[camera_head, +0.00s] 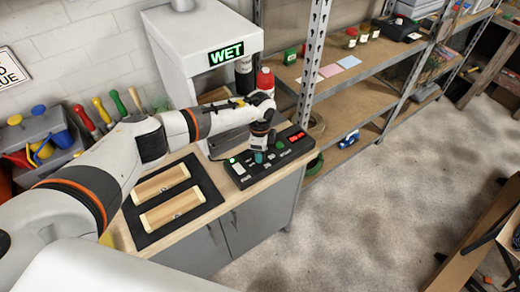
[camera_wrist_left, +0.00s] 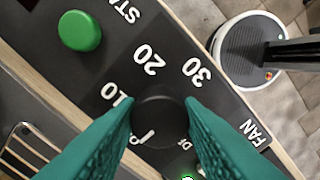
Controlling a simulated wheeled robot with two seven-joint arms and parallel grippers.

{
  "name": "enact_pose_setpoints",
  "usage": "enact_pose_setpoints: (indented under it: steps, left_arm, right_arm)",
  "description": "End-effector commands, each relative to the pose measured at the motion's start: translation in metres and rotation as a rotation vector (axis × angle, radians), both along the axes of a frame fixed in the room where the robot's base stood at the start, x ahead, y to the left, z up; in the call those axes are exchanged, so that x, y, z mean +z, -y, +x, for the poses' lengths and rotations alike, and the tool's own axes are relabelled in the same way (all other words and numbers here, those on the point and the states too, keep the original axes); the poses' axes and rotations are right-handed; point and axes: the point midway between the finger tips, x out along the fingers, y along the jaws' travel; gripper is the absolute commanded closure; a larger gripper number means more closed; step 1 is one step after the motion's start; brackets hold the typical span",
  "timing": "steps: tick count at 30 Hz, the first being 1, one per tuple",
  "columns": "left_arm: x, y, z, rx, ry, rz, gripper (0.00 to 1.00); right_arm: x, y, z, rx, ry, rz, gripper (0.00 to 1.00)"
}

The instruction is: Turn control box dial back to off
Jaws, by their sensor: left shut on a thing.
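The black control box (camera_head: 272,167) lies on the bench top, with a red lit display at its far end. In the left wrist view its panel (camera_wrist_left: 112,55) shows the marks 10, 20 and 30, a partly covered label and FAN. The round black dial (camera_wrist_left: 158,112) sits between my green fingertips. My left gripper (camera_head: 258,156) reaches down onto the box and is shut on the dial, with a finger on each side; the gripper also fills the lower left wrist view (camera_wrist_left: 160,125). My right gripper is not in view.
A green button (camera_wrist_left: 80,31) is on the panel. A black mat (camera_head: 150,238) with two wooden pieces lies left of the box. A white machine with a lit WET sign (camera_head: 226,53) stands behind. A metal shelf post (camera_head: 313,65) rises close behind the box.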

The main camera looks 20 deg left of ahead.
Motion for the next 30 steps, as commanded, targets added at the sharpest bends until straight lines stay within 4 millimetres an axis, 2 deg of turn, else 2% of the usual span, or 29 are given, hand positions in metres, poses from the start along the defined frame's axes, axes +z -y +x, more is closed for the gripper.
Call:
enact_pose_setpoints:
  steps: [13,14,18,26,30]
  left_arm:
    - [0.0017,-0.0004,0.0017,0.013,0.004,0.0,0.89]
    - [0.0017,-0.0004,0.0017,0.013,0.004,0.0,0.65]
    - [0.0013,-0.0004,0.0013,0.013,0.003,-0.001,0.44]
    - [0.001,-0.0002,0.0006,0.011,0.001,-0.001,0.44]
    - [0.0101,-0.0005,0.0015,0.011,0.003,-0.001,0.44]
  right_arm:
    - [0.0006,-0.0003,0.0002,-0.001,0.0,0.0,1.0]
    - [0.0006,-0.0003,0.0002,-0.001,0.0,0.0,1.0]
    - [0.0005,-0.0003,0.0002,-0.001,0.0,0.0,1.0]
    - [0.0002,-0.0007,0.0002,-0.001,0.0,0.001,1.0]
    - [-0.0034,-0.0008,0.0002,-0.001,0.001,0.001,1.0]
